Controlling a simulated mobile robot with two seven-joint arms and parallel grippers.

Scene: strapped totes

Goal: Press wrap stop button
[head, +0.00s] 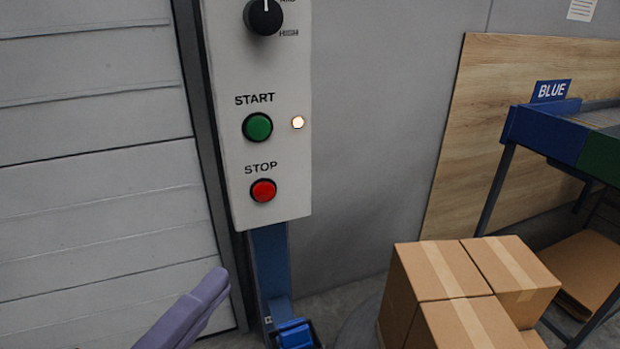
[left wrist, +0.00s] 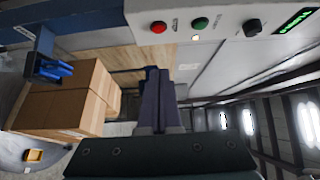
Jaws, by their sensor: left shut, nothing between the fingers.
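The red STOP button (head: 263,190) sits low on a white control panel (head: 235,205), below the green START button (head: 257,127). A small lit lamp (head: 298,122) is right of START, and a black knob (head: 263,16) is above. My left gripper (head: 218,283) is below and left of the panel, apart from the red button, its purple fingers closed and empty. In the left wrist view, the closed fingers (left wrist: 158,105) point toward the scene, with the red button (left wrist: 158,27) above them in the picture. My right gripper is not in view.
Stacked cardboard boxes (head: 455,272) stand at the lower right, also in the left wrist view (left wrist: 62,105). A blue post (head: 270,265) carries the panel. A rack with a BLUE sign (head: 551,90) stands farther right. A grey slatted door (head: 90,180) is at left.

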